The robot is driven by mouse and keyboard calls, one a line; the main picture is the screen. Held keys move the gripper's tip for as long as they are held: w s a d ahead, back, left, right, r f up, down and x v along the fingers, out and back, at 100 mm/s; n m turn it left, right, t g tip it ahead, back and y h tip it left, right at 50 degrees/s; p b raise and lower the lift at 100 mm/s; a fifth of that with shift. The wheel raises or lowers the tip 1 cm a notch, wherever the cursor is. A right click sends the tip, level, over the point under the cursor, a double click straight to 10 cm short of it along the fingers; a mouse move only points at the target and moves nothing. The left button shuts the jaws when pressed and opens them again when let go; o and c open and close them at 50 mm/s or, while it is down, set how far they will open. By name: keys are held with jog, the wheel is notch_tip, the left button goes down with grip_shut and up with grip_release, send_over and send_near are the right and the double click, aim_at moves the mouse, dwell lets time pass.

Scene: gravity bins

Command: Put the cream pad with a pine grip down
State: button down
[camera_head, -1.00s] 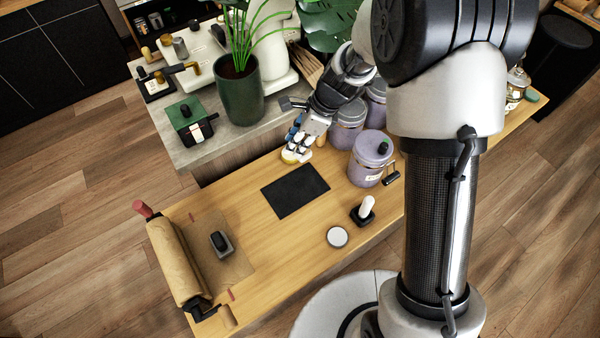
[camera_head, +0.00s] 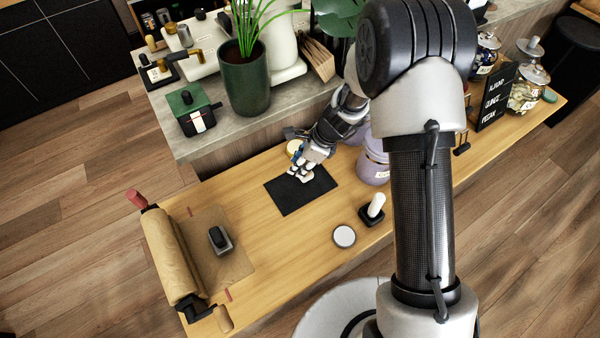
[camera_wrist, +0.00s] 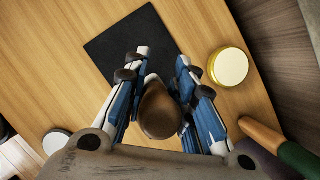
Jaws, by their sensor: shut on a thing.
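My gripper (camera_head: 301,174) has blue and white fingers and is shut on the cream pad with a pine grip. In the wrist view, its brown rounded grip (camera_wrist: 160,108) shows between the fingers (camera_wrist: 158,85). The pad itself is hidden below the grip. In the head view my gripper hangs over the back part of a flat dark mat (camera_head: 298,196). The mat also shows in the wrist view (camera_wrist: 125,45), just beyond the fingers. I cannot tell whether the pad touches it.
A wooden and green thing (camera_wrist: 275,140) lies at the lower right. A white-gripped black stamp (camera_head: 373,208), a pale disc (camera_head: 344,236) and a purple jar (camera_head: 374,164) are to the right.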

jog(key=shift+f+b, duration=0.75)
jog(key=shift+f, duration=1.2)
jog(key=shift+f, duration=0.1)
jog(key=c, duration=1.3)
grip_release()
jog(key=shift+c, duration=0.2)
